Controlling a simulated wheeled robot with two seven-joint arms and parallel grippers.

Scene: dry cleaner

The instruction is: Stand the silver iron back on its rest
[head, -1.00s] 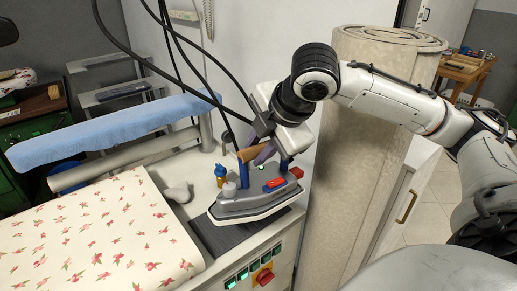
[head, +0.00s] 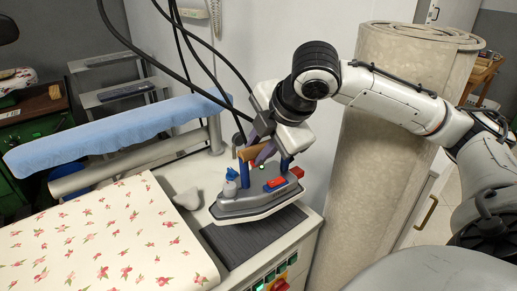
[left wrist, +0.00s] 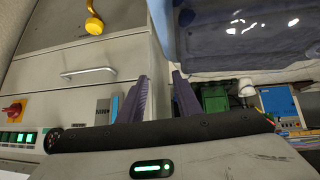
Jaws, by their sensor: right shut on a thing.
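The silver iron (head: 250,204) has a grey body, blue posts, a red switch and a wooden handle (head: 254,152). In the head view my right gripper (head: 262,150) is shut on that handle, with the iron's soleplate facing down. The rest, a dark ribbed pad (head: 250,238), lies on the white worktop in front of and below the iron. The iron hides its back part, and I cannot tell whether they touch. My left gripper (left wrist: 160,98) shows only in the left wrist view. Its fingers are apart with nothing between them.
A floral-covered ironing board (head: 100,235) lies left of the pad. A blue padded sleeve arm (head: 110,135) stands behind it. Dark cables (head: 205,65) hang near the right gripper. A rolled beige carpet (head: 400,150) stands to the right. Green switches (head: 270,275) line the worktop's front.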

